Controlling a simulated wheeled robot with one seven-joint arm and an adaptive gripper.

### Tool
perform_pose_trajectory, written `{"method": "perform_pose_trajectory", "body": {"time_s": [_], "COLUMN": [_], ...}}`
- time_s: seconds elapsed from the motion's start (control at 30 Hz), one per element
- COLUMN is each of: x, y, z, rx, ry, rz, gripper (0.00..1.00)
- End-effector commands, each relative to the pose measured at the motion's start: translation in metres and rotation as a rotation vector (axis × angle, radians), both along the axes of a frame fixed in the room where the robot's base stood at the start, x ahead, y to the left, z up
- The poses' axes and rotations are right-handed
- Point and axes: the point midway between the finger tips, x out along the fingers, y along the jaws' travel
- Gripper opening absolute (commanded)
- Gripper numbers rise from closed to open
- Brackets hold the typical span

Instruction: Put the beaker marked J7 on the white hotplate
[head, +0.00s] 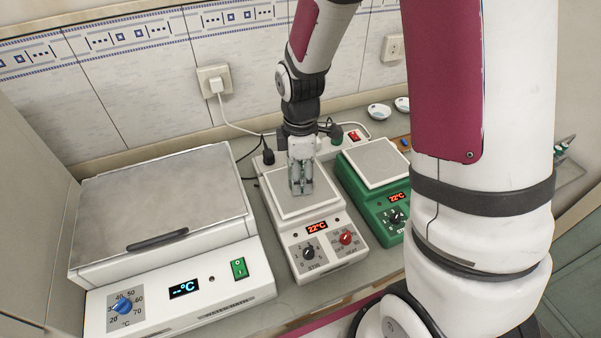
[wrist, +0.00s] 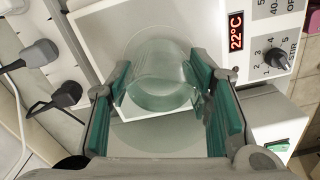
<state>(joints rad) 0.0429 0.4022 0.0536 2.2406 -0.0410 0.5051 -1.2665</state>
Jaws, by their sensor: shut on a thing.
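My gripper (head: 300,186) is over the top plate of the white hotplate (head: 322,262), pointing down. In the wrist view my gripper (wrist: 163,95) has its green-padded fingers on either side of a clear glass beaker (wrist: 160,78) and is shut on it. No J7 mark can be read on the glass. The beaker is above or on the pale plate of the white hotplate (wrist: 205,25); I cannot tell whether its base touches. In the head view the fingers mostly hide the beaker. The hotplate display reads 22°C.
A large water bath (head: 165,205) with a lid stands close on the left. A green hotplate (head: 362,203) stands close on the right. Black plugs (head: 268,155) and cables lie behind. Small white dishes (head: 378,111) sit at the back right.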

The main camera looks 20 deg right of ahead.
Motion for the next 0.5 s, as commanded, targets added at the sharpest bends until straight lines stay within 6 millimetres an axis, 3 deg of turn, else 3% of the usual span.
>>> {"method": "perform_pose_trajectory", "body": {"time_s": [0.13,0.17,0.23,0.5], "x": [0.0001,0.0,-0.0001,0.0], "y": [0.0,0.0,0.0,-0.0001], "z": [-0.0036,-0.0035,-0.0031,-0.0028], "rx": [0.0,0.0,0.0,0.0], "ry": [0.0,0.0,0.0,0.0], "rz": [0.0,0.0,0.0,0.0], "gripper": [0.15,0.51,0.67,0.67]}}
